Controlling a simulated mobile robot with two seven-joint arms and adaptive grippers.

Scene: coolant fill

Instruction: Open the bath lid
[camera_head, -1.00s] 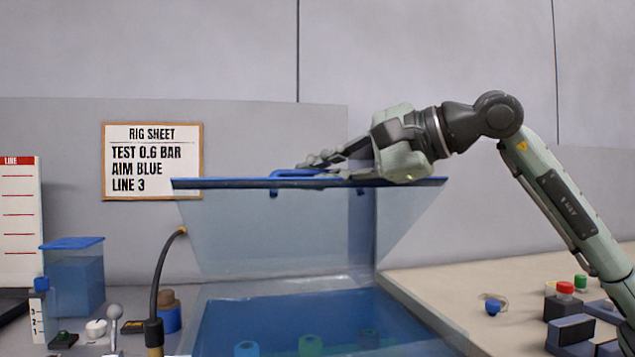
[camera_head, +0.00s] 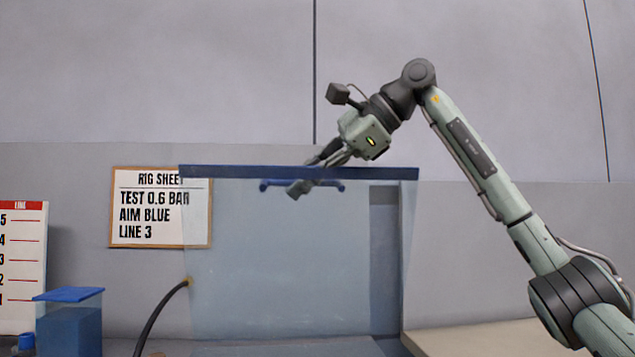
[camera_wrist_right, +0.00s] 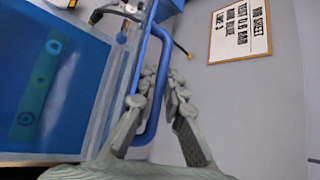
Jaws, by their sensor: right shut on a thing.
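The bath lid (camera_head: 290,260) is a clear panel with a dark blue edge (camera_head: 230,172) along its top. It stands raised, its face toward the head camera. A blue bar handle (camera_head: 270,186) sits just below that edge; it also shows in the right wrist view (camera_wrist_right: 163,45). My right gripper (camera_head: 302,186) reaches over the top edge with its fingers at the handle. In the right wrist view the fingers (camera_wrist_right: 163,95) lie on either side of the handle, shut on it. My left gripper is not in view.
The bath's blue water (camera_wrist_right: 45,85) with rings in it shows in the right wrist view. A rig sheet (camera_head: 160,207) hangs on the wall behind. A small blue-lidded tank (camera_head: 70,325), a scale board (camera_head: 22,265) and a black hose (camera_head: 160,315) stand at left.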

